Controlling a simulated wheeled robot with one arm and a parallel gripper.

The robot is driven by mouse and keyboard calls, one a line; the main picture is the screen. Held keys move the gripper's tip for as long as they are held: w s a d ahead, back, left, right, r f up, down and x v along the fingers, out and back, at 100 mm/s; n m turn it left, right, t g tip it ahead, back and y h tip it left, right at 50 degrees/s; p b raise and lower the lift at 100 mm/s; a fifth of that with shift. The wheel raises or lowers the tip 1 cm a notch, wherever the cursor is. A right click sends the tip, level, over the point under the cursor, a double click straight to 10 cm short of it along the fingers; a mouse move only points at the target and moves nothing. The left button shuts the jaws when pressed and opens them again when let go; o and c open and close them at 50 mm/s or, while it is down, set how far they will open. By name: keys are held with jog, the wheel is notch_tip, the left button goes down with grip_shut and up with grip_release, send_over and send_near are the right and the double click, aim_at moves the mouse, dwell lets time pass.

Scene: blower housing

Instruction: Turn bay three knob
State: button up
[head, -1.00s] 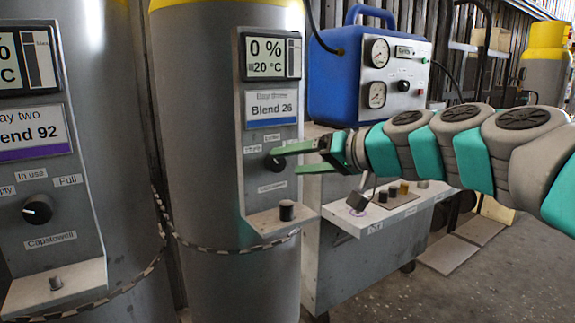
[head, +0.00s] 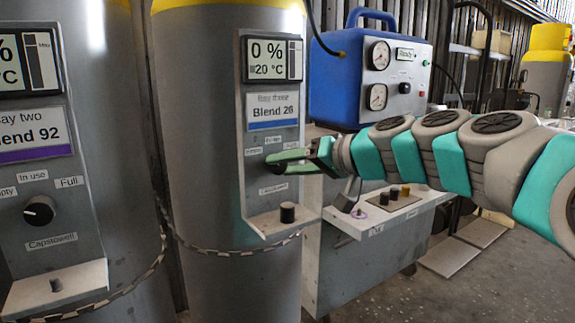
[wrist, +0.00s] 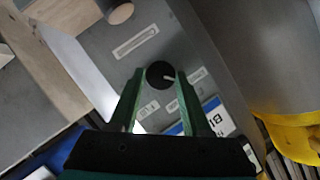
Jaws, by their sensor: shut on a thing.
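The bay three knob is a small black round knob with a pale pointer line, on the grey panel (head: 258,205) of the middle cylinder. In the wrist view the knob (wrist: 160,75) sits between the fingertips. My gripper (head: 278,163) reaches in from the right with green fingers at the knob, and is shut on it. In the wrist view my gripper (wrist: 160,80) has one finger on each side of the knob. The fingers hide most of the knob in the head view. Small labels surround it, and the "Blend 26" label (head: 272,111) and "0 % 20 °C" display (head: 272,59) are above.
The bay two panel with its own knob (head: 39,210) stands at left. A stubby black knob (head: 287,212) sits on the shelf below the bay three panel. A blue unit with gauges (head: 370,75) and a cart (head: 360,245) are behind my arm. A chain (head: 235,250) crosses the cylinders.

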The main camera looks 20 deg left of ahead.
grip_shut()
jog(key=shift+w+d+f+m+g+y, duration=0.1)
jog(key=shift+f+m+g+y, duration=0.1)
jog(key=shift+m+y, duration=1)
jog(key=shift+w+f+m+g+y, duration=0.15)
jog(key=shift+m+y, duration=0.35)
jog(key=shift+m, duration=1.3)
jog(key=shift+s, duration=0.1)
jog(key=o, duration=0.8)
grip_release()
jog(key=shift+o, duration=0.2)
